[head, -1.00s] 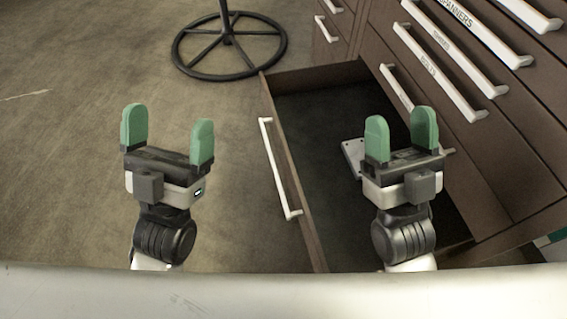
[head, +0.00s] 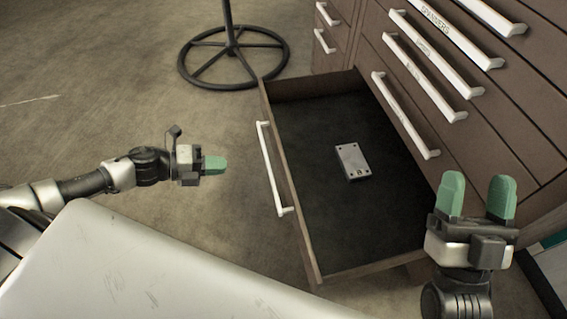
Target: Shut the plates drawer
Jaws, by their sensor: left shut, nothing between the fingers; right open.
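The pulled-out drawer (head: 290,190) stands open from the brown cabinet. Its white bar handle (head: 268,165) is on its left-hand front. A grey metal plate with holes (head: 352,161) lies on the dark drawer floor. My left gripper (head: 222,164) is shut and empty, to the left of the drawer front, pointing right towards the handle with a gap between them. My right gripper (head: 477,197) is open and empty, at the right near the drawer's near corner and the cabinet face. No label shows on the open drawer's front.
The brown cabinet (head: 520,110) holds several shut drawers with white handles, some labelled, such as SPANNERS. A black ring-footed stand (head: 188,62) is on the floor beyond the drawer. The floor left of the drawer is clear.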

